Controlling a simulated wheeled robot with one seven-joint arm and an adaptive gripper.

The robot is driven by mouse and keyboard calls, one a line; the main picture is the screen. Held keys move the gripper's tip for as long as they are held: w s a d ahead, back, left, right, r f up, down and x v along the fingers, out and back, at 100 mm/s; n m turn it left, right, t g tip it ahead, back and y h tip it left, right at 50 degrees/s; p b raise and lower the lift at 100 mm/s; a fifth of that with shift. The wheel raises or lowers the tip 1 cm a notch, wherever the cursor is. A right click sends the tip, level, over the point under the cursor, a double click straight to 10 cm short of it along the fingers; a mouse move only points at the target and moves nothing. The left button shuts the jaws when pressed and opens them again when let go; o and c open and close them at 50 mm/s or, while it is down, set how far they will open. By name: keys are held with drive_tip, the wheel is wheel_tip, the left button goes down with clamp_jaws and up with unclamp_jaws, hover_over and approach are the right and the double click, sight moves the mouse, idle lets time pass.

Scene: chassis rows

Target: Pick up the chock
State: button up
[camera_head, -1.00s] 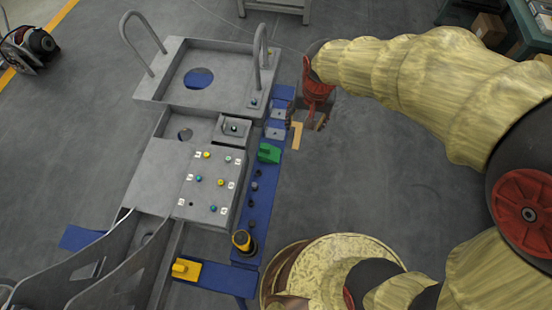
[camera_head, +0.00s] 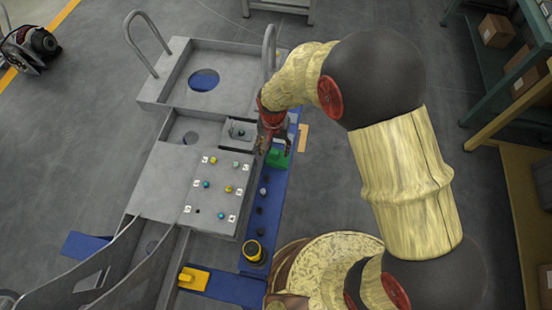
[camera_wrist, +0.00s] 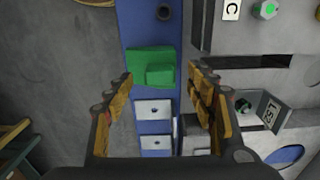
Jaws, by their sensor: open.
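A green stepped block (camera_head: 279,159), which I take as the chock, sits on the blue rail (camera_head: 272,203) along the right side of the grey chassis. My gripper (camera_head: 274,146) is just above it and partly covers it in the head view. In the wrist view the green block (camera_wrist: 150,66) lies ahead between the two open fingers of my gripper (camera_wrist: 161,82). The fingers hold nothing. I cannot tell exactly how high they are above the block.
The grey chassis (camera_head: 172,178) with small coloured knobs is left of the rail. Two light plates (camera_wrist: 154,110) lie by the green block. An upright handle (camera_head: 268,52) stands behind.

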sight(273, 152)
wheel_tip(273, 152, down, 3)
drive_tip(key=shift+a+f+b, duration=0.1)
drive_tip(key=shift+b, duration=0.45)
drive_tip(key=c, duration=0.4)
drive_tip(key=c, duration=1)
drive_tip(key=shift+r, duration=0.2)
